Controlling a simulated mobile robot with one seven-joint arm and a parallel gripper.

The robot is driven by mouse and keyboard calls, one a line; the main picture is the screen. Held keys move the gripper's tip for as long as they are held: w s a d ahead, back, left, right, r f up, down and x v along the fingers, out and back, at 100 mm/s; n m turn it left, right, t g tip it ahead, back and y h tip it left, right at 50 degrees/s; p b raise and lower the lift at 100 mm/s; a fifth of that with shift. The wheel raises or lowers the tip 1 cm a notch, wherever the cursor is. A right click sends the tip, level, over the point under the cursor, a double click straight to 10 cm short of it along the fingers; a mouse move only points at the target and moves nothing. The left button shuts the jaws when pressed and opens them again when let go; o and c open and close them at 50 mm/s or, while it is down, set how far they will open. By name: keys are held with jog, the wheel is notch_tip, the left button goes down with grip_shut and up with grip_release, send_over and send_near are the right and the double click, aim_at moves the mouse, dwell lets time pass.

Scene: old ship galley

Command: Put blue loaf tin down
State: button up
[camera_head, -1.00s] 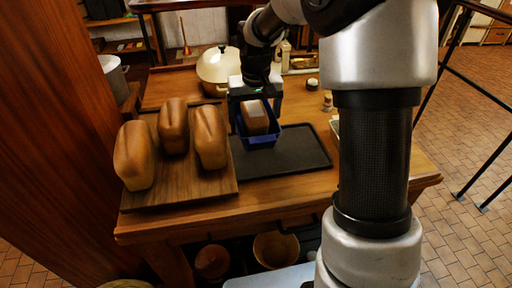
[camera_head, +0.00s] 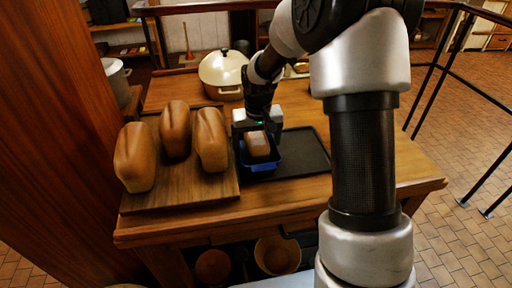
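The blue loaf tin (camera_head: 262,167) holds a brown loaf (camera_head: 257,146). It is upright over the front left part of a black tray (camera_head: 306,154) on the wooden table. My gripper (camera_head: 259,135) comes down from above and behind, with its fingers at the two sides of the tin. It looks shut on the tin. The fingertips are partly hidden by the tin and loaf. I cannot tell whether the tin's base touches the tray.
A wooden board (camera_head: 196,187) with three loaves (camera_head: 211,140) lies just left of the tray. A cream lidded pot (camera_head: 222,72) stands behind. The tray's right part is bare. The table's front edge (camera_head: 195,226) is close to the tray. A dark railing is at right.

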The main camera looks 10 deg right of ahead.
jog(key=shift+f, duration=0.1)
jog(key=o, duration=0.9)
